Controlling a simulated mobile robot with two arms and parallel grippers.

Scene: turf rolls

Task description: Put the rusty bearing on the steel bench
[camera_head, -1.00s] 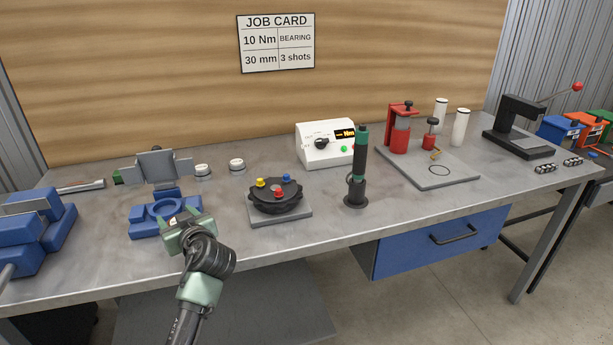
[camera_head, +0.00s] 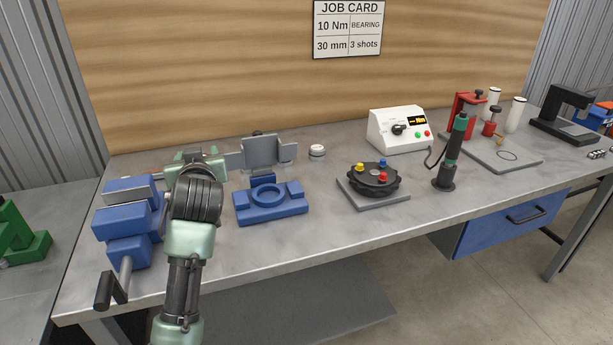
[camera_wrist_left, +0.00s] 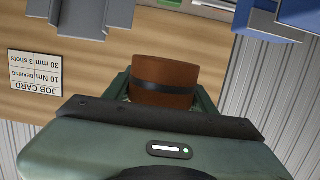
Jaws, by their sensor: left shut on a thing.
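My left gripper (camera_head: 203,158) is over the left part of the steel bench (camera_head: 330,222), just behind and right of the blue vice (camera_head: 128,232). In the left wrist view it is shut on the rusty bearing (camera_wrist_left: 165,82), a brown ring-shaped piece with a dark band around its middle. In the head view the bearing is hidden by my gripper and wrist. I cannot tell how high it is above the bench top. My right gripper is in neither view.
A blue fixture with a round recess (camera_head: 268,200) and an upright grey bracket (camera_head: 262,152) stand right of my gripper. A dark turntable with coloured knobs (camera_head: 373,180), a white torque meter (camera_head: 398,130) and a screwdriver stand (camera_head: 450,155) are further right. The front middle is clear.

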